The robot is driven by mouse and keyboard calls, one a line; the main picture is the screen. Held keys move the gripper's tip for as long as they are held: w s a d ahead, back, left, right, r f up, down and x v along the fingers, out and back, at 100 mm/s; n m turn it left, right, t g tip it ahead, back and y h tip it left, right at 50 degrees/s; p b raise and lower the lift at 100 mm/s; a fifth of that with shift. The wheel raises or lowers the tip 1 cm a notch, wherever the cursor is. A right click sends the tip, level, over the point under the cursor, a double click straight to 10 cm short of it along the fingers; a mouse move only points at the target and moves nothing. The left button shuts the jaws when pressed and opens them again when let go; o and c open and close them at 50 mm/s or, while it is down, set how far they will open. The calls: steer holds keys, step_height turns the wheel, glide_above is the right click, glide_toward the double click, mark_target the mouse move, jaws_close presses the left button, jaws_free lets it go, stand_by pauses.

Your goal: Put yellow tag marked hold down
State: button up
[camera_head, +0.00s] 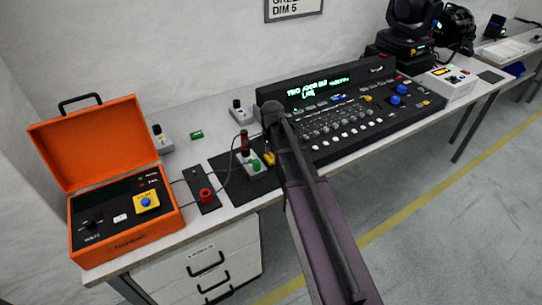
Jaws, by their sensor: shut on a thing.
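A small yellow tag (269,158) shows just left of my dark arm, over the bench in front of the console. My gripper (267,149) is small in this view and partly hidden by my arm. It appears shut on the yellow tag. The writing on the tag is too small to read. I cannot tell whether the tag touches the bench or the white box (252,163) with a green button beside it.
An open orange case (125,235) with a blue button on a yellow square stands at left. A red plug (206,195) sits on a black plate, with cables nearby. The lighting console (350,115) fills the bench behind my arm. Small boxes (161,138) stand near the wall.

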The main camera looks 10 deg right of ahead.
mark_target(273, 159)
steer(key=shift+f, duration=0.2)
steer(key=o, duration=0.8)
steer(key=shift+r, duration=0.25)
step_height(273, 159, up, 12)
steer(key=p, duration=1.2)
steer(key=shift+s+d+n, duration=0.1)
steer(key=shift+s+n, duration=3.5)
steer(key=shift+s, duration=0.75)
steer(key=shift+s+n, duration=3.6)
steer(key=shift+s, duration=0.7)
